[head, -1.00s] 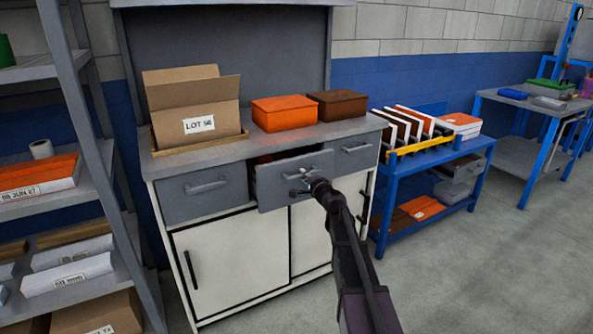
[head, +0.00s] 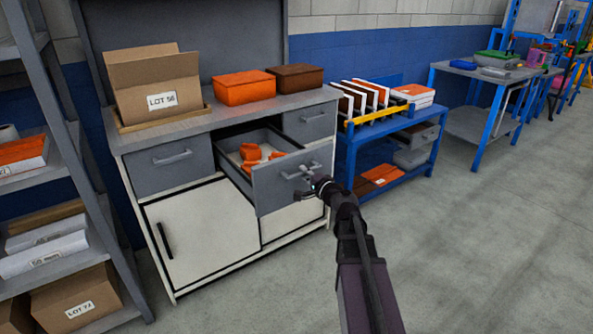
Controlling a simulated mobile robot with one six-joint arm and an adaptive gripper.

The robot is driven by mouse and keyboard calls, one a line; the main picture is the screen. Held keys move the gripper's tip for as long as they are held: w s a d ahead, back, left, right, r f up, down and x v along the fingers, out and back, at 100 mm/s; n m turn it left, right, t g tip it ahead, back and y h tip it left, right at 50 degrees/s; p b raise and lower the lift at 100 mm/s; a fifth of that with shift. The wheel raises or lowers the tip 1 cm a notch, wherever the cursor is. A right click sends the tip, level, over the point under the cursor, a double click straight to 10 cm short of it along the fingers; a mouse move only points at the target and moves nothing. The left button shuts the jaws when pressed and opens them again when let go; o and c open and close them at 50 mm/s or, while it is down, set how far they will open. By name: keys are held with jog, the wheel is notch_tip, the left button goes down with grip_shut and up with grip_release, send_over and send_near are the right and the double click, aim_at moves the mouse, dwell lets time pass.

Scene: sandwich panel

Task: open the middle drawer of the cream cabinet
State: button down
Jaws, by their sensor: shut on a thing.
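The cream cabinet (head: 196,238) stands ahead with a grey top and a row of three grey drawers. Its middle drawer (head: 273,192) is pulled well out, and orange pieces (head: 251,153) show inside it. My gripper (head: 310,181) is at the front of this drawer, shut on its handle (head: 301,172). The fingertips are small and partly hidden by my wrist. The left drawer (head: 150,174) and the right drawer (head: 307,121) are closed.
A cardboard box (head: 150,81), an orange box (head: 243,88) and a brown box (head: 287,79) stand on the cabinet top. A blue cart (head: 353,150) is close on the right, a grey shelf rack (head: 62,120) on the left. The floor (head: 470,260) at right is clear.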

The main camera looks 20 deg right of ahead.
jog(key=shift+v, duration=1.05)
jog(key=shift+a, duration=0.15)
jog(key=c, duration=0.6)
grip_release()
jog(key=shift+s, duration=0.1)
jog(key=v, duration=0.7)
jog(key=shift+s, duration=0.15)
